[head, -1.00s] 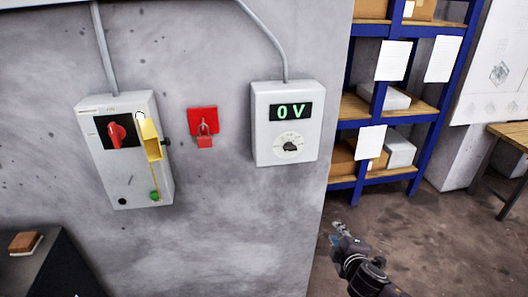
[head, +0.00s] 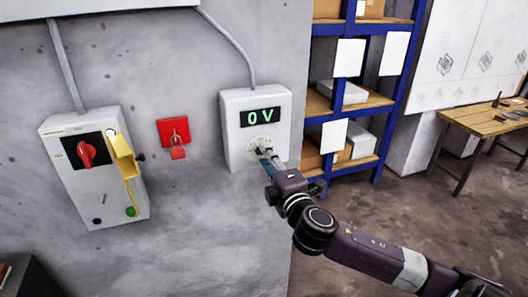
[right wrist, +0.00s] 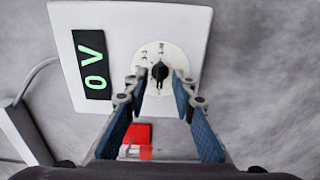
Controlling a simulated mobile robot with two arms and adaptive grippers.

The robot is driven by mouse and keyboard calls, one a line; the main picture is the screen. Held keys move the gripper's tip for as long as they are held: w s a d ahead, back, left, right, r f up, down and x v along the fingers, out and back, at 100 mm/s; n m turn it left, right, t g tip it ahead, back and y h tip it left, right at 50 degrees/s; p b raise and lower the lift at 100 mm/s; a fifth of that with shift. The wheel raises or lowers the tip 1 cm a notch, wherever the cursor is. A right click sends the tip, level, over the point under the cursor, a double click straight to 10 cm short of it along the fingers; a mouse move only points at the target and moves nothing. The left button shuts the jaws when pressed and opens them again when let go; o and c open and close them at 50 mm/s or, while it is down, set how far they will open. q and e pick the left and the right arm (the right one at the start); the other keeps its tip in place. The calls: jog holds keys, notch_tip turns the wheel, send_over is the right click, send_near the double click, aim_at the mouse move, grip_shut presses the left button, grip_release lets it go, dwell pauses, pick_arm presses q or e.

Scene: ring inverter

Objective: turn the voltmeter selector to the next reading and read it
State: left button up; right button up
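The voltmeter (head: 232,125) is a white box on the grey wall, its display (head: 260,117) reading "0 V" in green. The right wrist view shows the same display (right wrist: 92,65) turned on its side. The selector (right wrist: 159,72) is a black knob on a round white dial (right wrist: 158,52). My right gripper (head: 265,157) is at the dial and hides most of the knob in the head view. In the right wrist view my right gripper (right wrist: 158,78) is open, with one finger on each side of the knob. Contact cannot be told. My left gripper is not in view.
A grey switch box (head: 95,180) with a red rotary handle (head: 85,154) and a yellow flap (head: 123,155) is on the wall at left. Blue shelving (head: 395,95) and a wooden table (head: 478,122) stand at right.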

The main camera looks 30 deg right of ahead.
jog(key=shift+x, duration=0.8)
jog(key=shift+c, duration=0.3)
jog(key=shift+s, duration=0.1)
grip_shut()
jog(key=shift+m, duration=0.3)
jog(key=m, duration=0.8)
jog(key=shift+r, duration=0.15)
jog(key=shift+m, duration=0.3)
